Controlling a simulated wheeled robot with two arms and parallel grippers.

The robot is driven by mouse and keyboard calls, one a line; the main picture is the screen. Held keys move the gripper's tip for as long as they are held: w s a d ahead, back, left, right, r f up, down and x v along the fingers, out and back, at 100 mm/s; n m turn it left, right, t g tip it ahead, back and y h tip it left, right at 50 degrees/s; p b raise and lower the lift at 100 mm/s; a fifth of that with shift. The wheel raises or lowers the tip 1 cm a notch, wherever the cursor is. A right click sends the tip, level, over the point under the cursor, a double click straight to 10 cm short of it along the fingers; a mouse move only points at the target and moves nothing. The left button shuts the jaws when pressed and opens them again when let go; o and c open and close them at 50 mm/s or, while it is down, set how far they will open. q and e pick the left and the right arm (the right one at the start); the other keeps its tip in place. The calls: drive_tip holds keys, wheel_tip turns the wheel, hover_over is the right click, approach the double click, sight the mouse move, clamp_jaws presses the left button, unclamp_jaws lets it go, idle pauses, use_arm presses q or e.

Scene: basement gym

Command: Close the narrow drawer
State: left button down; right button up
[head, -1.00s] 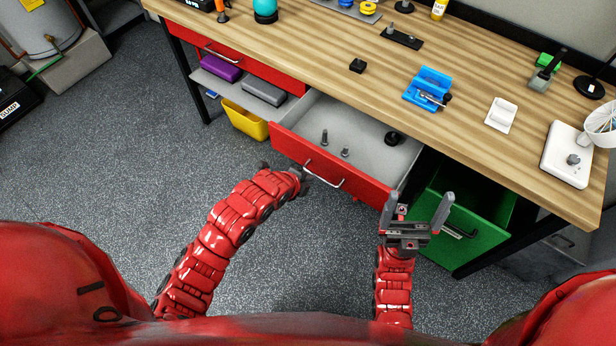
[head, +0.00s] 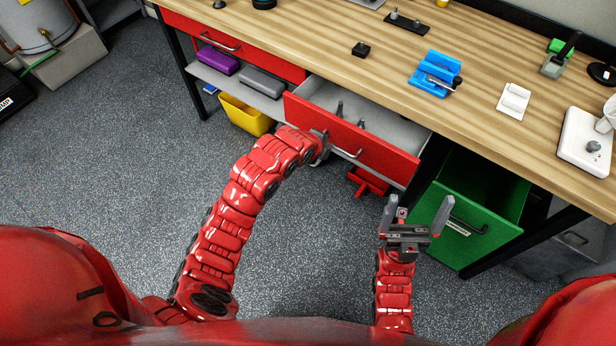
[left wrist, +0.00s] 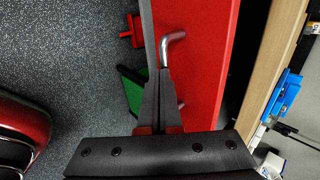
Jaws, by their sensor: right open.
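The red drawer (head: 380,150) under the worktop is partly open, its grey inside showing above the front. It also shows in the left wrist view (left wrist: 205,60). Its metal handle (head: 349,154) is partly covered by my left gripper (head: 322,146). In the left wrist view the gripper's fingers (left wrist: 161,78) are together over the bar of the handle (left wrist: 170,40), seemingly shut on it; the contact itself is hidden. My right gripper (head: 418,212) is open and empty, in front of the green drawer.
A green drawer (head: 465,228) stands open at the lower right. Bolts (head: 340,108) stand in the red drawer. A red object (head: 369,182) is below it. Left are a closed red drawer (head: 240,47), a shelf and a yellow bin (head: 245,117).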

use_arm(q)
drive_tip(key=w+d+b, duration=0.2)
drive_tip(key=w+b, duration=0.1)
drive_tip(key=w, duration=0.1)
drive_tip(key=w+d+b, duration=0.2)
drive_tip(key=w+b, duration=0.2)
drive_tip(key=w+d+b, duration=0.3)
drive_tip(key=w, duration=0.1)
drive_tip(key=shift+w+d+f, duration=0.1)
drive_tip(key=shift+w+f, duration=0.05)
drive_tip(key=shift+w, duration=0.05)
drive_tip(key=shift+w+d+b, duration=0.35)
drive_tip(key=shift+w+b, duration=0.25)
drive_tip(key=shift+w, duration=0.1)
drive_tip(key=shift+r, duration=0.2)
drive_tip(key=shift+w, duration=0.1)
